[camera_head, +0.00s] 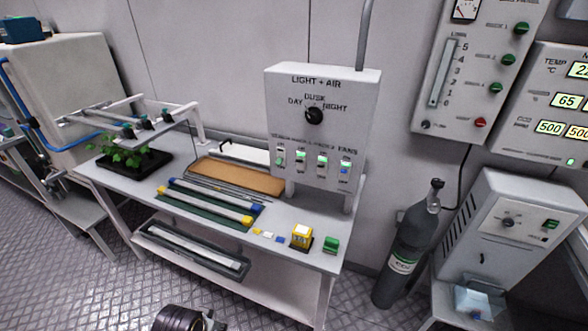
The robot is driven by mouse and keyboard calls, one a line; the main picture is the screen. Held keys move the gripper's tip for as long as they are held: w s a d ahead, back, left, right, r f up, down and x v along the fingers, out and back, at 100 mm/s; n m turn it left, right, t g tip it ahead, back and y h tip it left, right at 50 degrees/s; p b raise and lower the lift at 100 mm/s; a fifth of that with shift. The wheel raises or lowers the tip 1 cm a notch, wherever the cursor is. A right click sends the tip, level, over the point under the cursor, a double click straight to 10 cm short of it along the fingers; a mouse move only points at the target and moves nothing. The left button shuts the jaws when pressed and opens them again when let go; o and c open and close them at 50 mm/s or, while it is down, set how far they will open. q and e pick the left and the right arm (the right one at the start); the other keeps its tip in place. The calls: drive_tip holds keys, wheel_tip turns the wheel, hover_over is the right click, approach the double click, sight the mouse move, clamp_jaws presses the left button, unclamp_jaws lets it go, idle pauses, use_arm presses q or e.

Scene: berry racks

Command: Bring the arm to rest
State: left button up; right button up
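Neither of my grippers can be made out in the head view. A dark, ribbed round part shows at the bottom edge, left of the middle, and is cut off by the frame. I cannot tell whether it belongs to one of my arms, and no fingertips show on it. The view faces a white bench (296,256) with a grey "LIGHT + AIR" control box (352,95) at its back. The dial (314,116) on the box points up, near "DUSK".
The metal floor at lower left is clear.

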use_arm(q)
drive_tip(key=s+a+f+g, duration=0.1)
drive_tip(key=s+f, duration=0.1)
drive_tip(key=f, duration=1.2)
drive_tip(key=s+f, duration=0.3)
drive_tip(key=f, duration=1.2)
drive_tip(key=s+a+f, duration=0.2)
drive_tip(key=s+f, duration=0.7)
drive_tip(key=s, duration=0.1)
drive_tip(key=s+a+f+g, duration=0.1)
drive_tip(key=s+a+f, duration=0.2)
drive_tip(key=s+f, duration=0.6)
drive_tip(key=shift+s+m, duration=0.3)
drive_tip(key=shift+s, duration=0.45)
